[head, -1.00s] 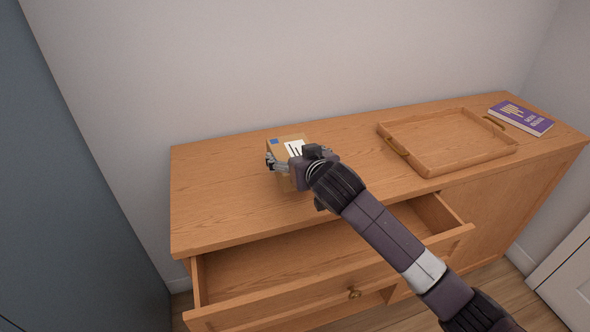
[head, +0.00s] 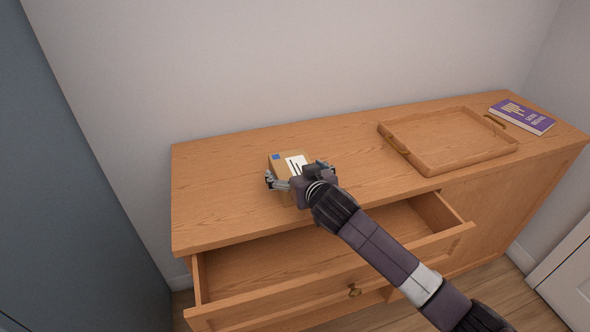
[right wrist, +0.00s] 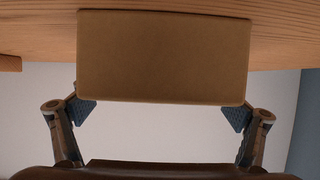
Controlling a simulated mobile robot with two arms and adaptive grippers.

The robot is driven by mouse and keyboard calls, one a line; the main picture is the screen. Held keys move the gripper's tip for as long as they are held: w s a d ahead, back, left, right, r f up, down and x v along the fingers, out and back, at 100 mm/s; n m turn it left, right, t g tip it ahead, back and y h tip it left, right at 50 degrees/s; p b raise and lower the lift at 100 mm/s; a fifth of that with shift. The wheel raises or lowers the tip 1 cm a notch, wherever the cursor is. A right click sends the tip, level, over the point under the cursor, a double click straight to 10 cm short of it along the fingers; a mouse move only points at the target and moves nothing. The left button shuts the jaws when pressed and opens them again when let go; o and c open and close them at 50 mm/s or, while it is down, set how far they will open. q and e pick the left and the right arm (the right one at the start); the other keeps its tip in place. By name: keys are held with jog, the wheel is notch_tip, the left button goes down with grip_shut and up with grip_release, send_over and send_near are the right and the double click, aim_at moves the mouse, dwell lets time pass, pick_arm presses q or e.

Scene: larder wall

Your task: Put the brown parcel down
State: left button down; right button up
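The brown parcel (head: 279,167) is a small box with a white label and a blue mark on top. It is at the dresser top's front left part, above the open drawer. My right gripper (head: 298,176) has a finger at either side of it and is shut on it. In the right wrist view the parcel (right wrist: 163,57) fills the space ahead, its edge covering part of the fingers (right wrist: 162,114). Its underside is hidden, so I cannot tell whether it touches the wood. My left gripper is not in view.
The wooden dresser top (head: 215,185) is bare left of and behind the parcel. A wooden tray (head: 427,167) with handles lies to the right, and a purple book (head: 521,117) lies at the far right. An empty drawer (head: 270,262) stands open in front.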

jog(key=shift+r, duration=0.1)
jog(key=v, duration=1.2)
dwell(0.5)
